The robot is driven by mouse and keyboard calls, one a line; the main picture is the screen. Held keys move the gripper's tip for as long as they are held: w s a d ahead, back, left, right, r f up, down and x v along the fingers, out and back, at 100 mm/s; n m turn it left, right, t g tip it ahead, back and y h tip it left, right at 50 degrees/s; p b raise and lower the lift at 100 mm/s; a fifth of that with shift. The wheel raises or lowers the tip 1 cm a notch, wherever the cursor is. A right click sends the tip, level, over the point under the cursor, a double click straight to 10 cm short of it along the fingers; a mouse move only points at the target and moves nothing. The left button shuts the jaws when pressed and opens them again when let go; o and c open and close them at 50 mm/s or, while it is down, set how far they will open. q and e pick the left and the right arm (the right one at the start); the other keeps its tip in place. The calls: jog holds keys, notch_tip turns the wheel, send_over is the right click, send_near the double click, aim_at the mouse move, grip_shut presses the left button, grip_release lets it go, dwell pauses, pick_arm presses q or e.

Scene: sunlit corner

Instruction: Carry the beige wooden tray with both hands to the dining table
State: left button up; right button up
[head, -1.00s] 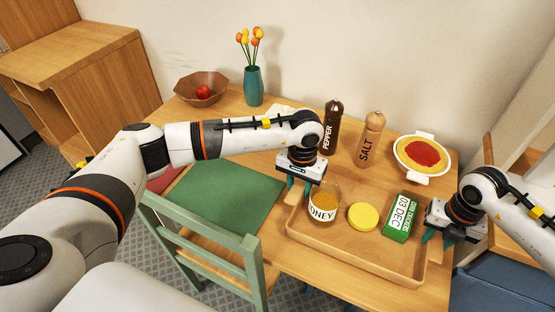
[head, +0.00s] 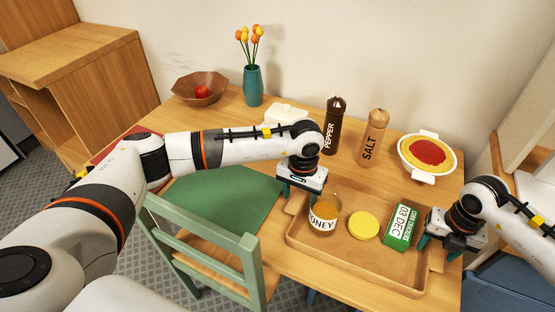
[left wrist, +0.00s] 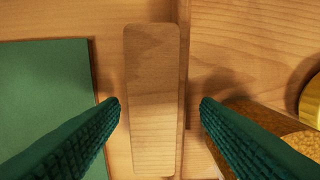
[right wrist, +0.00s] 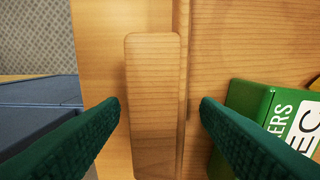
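The beige wooden tray (head: 345,252) rests on a wooden table (head: 225,120). It holds a honey jar (head: 322,216), a yellow round item (head: 363,226) and a green-and-white box (head: 403,225). My left gripper (head: 297,194) is at the tray's left handle; in the left wrist view its open fingers stand on either side of this handle (left wrist: 153,100), with gaps. My right gripper (head: 438,250) is at the right handle; in the right wrist view its open fingers likewise straddle that handle (right wrist: 153,100), with gaps.
A pepper mill (head: 332,128), a salt mill (head: 374,138) and a pasta dish (head: 428,155) stand behind the tray. A green placemat (head: 225,200) lies to its left, with a green chair (head: 210,245) in front. A vase (head: 253,85) and fruit bowl (head: 200,90) stand farther back.

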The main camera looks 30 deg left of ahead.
pick_arm(q)
jog(key=shift+r, duration=0.5)
notch_tip(320, 180, up, 11)
pick_arm(e)
notch_tip(320, 180, up, 12)
dwell(0.5)
pick_arm(q)
jog(key=shift+f, duration=0.1)
pick_arm(e)
jog(key=shift+f, duration=0.1)
